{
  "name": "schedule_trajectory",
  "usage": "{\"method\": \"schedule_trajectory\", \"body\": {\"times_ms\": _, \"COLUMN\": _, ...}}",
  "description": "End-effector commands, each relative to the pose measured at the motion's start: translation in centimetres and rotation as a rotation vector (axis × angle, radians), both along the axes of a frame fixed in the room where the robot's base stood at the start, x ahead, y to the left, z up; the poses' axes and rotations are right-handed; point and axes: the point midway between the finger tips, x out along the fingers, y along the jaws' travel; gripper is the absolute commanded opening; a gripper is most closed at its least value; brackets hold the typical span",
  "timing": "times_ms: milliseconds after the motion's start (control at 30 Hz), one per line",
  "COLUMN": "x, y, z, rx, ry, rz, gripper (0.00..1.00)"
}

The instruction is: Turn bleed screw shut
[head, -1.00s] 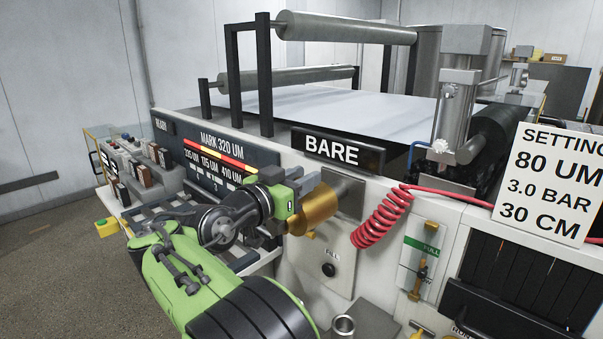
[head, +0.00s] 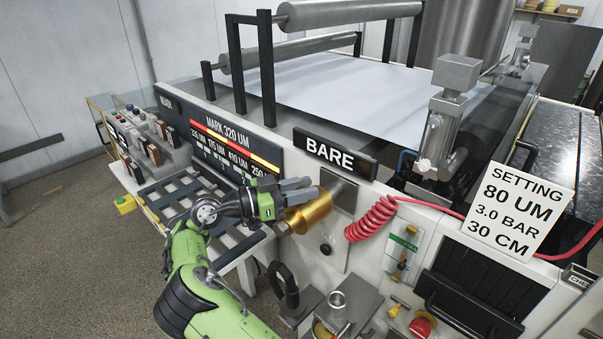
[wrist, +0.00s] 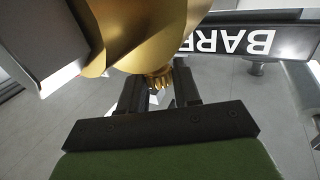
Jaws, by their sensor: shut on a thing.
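A large brass cylinder (head: 310,211) sticks out from the front of the machine below the BARE sign, and it fills the top of the wrist view (wrist: 135,30). A small knurled brass screw (wrist: 159,79) sits at its lower edge in the wrist view, between my two dark fingers. My gripper (head: 298,190) is at the cylinder's side in the head view and is shut on the screw (wrist: 159,84). The screw is hidden in the head view. How far it is turned cannot be told.
The BARE sign (head: 335,153) is close above the cylinder. A red coiled hose (head: 371,220) hangs just right of it. A slatted rack (head: 195,210) lies left, behind my arm. A SETTING card (head: 515,207) stands at the right.

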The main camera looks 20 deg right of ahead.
Motion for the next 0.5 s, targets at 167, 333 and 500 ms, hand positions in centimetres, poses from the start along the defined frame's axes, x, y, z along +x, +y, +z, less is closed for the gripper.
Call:
{"method": "schedule_trajectory", "body": {"times_ms": 167, "x": -0.02, "y": -0.12, "z": 0.12, "rx": -0.001, "ry": 0.001, "rz": -0.023, "gripper": 0.02}}
{"method": "schedule_trajectory", "body": {"times_ms": 333, "x": -0.04, "y": -0.14, "z": -0.05, "rx": 0.001, "ry": 0.001, "rz": -0.028, "gripper": 0.02}}
{"method": "schedule_trajectory", "body": {"times_ms": 500, "x": -0.05, "y": -0.15, "z": -0.12, "rx": 0.001, "ry": 0.001, "rz": -0.028, "gripper": 0.02}}
